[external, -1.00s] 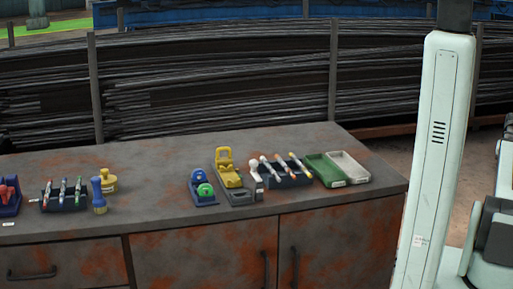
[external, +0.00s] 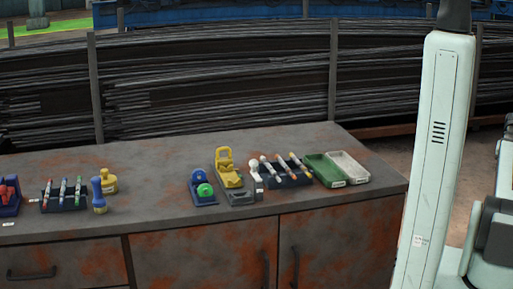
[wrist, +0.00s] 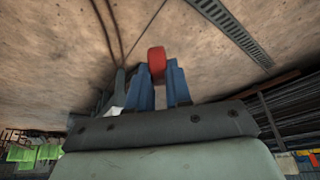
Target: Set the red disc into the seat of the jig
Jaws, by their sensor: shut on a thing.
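The red disc (wrist: 156,62) shows in the wrist view, seen edge-on between the blue fingertips of my gripper (wrist: 159,73). My gripper is shut on it, and the disc sticks out past the tips. The gripper and disc are outside the external view. On the bench stand a blue fixture (external: 203,199) with a green round part and a grey-based fixture (external: 238,196) with a yellow upper part. I cannot tell which of these is the jig, and no empty seat is clear at this size.
A rack of pens (external: 285,178), a green tray (external: 325,170) and a white tray (external: 349,168) stand at the right of the bench (external: 150,217). Another pen rack (external: 63,195), a blue-handled stamp (external: 98,196) and a yellow pot (external: 109,183) stand left.

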